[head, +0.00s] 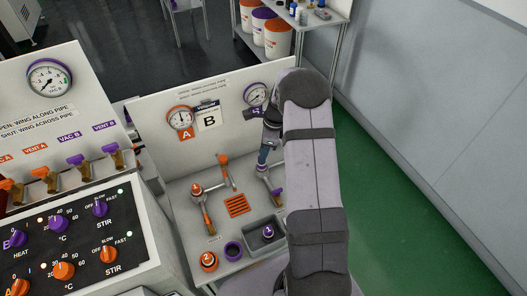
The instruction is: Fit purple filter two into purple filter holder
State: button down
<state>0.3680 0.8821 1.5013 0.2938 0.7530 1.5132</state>
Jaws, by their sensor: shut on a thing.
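My gripper (267,153) is at the right side of the white bench unit, low in front of its upright panel. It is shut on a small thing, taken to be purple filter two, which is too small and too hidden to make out. The purple filter holder (262,168) shows as a small purple-edged fitting right at the fingertips. I cannot tell whether the filter touches it or is seated. A purple lever (277,194) is just below and to the right. My arm hides the right part of the bench.
A purple ring stand (233,250) looks empty. An orange numbered filter (208,261) is to its left. A grey tray (252,238) holds a purple numbered filter (268,231). Orange fittings (197,190) and an orange grate (236,205) are left of my gripper. The panel stands close behind.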

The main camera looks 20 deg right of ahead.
jog(key=shift+d+b+x, duration=0.2)
jog(key=shift+b+x, duration=0.45)
jog(key=shift+x, duration=0.55)
jog(key=c, duration=1.5)
grip_release()
jog(key=shift+s, duration=0.1)
jog(key=shift+b+v, duration=1.3)
jog(key=shift+v, duration=2.35)
